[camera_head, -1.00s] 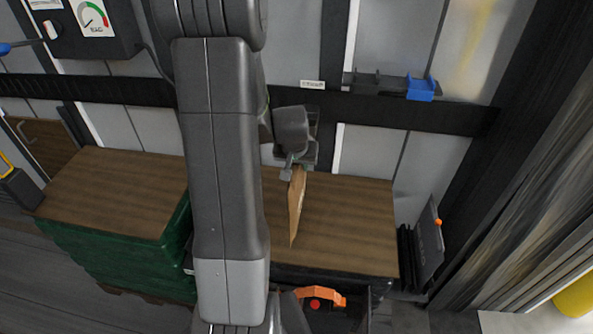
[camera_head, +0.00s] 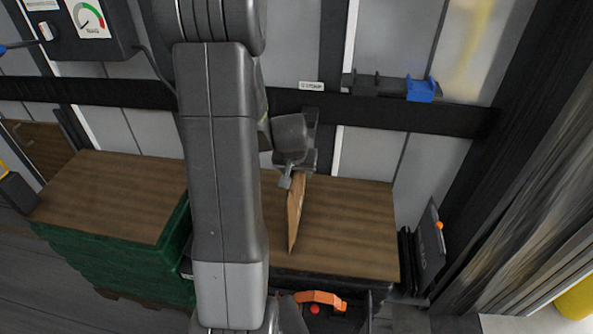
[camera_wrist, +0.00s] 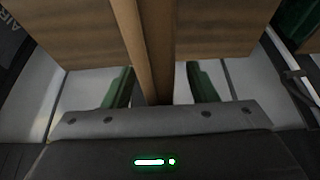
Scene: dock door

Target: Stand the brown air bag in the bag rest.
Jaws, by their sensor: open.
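The brown air bag (camera_head: 296,212) shows in the head view as a thin upright panel, edge-on, over the brown top (camera_head: 355,225) of the right-hand stack. My gripper (camera_head: 291,180) is at its wall-side end. In the wrist view the bag (camera_wrist: 154,60) runs between the open green-tipped fingers of my gripper (camera_wrist: 159,85), with a gap on each side. I cannot tell whether the bag's lower edge touches the top. A dark grey lettered panel (camera_head: 430,243) with an orange knob stands right of the stack; it may be the bag rest. It looks empty.
A green stack (camera_head: 120,260) with a brown top stands left. A dark rail (camera_head: 400,117) crosses the wall behind, with a small shelf and blue clip (camera_head: 420,89) above. An orange handle (camera_head: 320,297) is at the front. A curtain (camera_head: 540,190) hangs right.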

